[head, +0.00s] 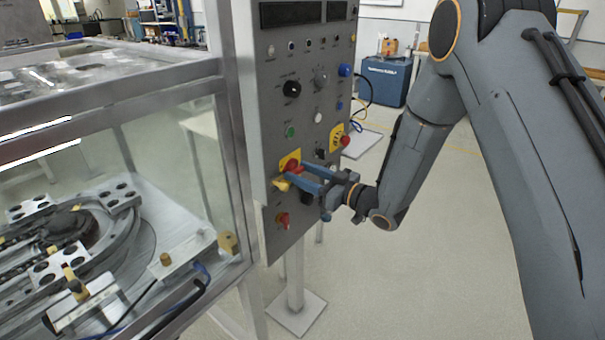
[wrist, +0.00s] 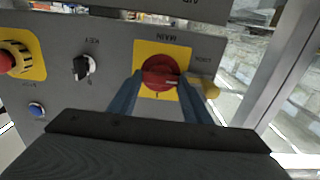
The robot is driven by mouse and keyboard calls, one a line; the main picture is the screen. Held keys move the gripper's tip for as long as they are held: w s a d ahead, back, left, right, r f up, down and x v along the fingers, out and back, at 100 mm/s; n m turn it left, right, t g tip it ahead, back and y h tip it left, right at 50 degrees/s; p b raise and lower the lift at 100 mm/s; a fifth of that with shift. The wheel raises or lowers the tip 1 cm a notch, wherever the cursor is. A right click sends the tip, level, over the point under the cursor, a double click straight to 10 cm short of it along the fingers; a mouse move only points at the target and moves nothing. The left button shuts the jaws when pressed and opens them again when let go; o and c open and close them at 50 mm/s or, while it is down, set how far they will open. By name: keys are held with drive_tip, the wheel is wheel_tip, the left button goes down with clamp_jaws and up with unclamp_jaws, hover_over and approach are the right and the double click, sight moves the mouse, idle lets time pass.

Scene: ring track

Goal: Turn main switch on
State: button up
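The main switch is a red round knob on a yellow plate on the grey control panel. In the head view the main switch (head: 291,164) is partly covered by my fingers. In the wrist view, which is upside down, the switch (wrist: 160,72) sits under the word MAIN, with a small pale mark near its right edge. My gripper (head: 297,174) is at the panel with its blue fingers apart. In the wrist view the gripper (wrist: 160,84) has one finger on each side of the knob. Whether the fingertips touch it is unclear.
A yellow knob (wrist: 210,88) is close beside the right finger. The panel also has a key switch (wrist: 82,67), a red stop button on yellow (head: 344,141) and a lower red knob (head: 283,220). The framed glass enclosure (head: 165,80) stands left of the panel.

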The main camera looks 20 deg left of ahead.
drive_tip(key=c, duration=0.5)
drive_tip(key=m, duration=0.4)
drive_tip(key=shift+m, duration=0.3)
drive_tip(key=m, duration=0.3)
drive_tip(key=shift+w+m, duration=0.1)
drive_tip(key=shift+m, duration=0.3)
drive_tip(key=m, duration=0.5)
drive_tip(key=shift+d+f, duration=0.1)
drive_tip(key=shift+w+f+m, duration=0.1)
drive_tip(key=shift+m, duration=2.2)
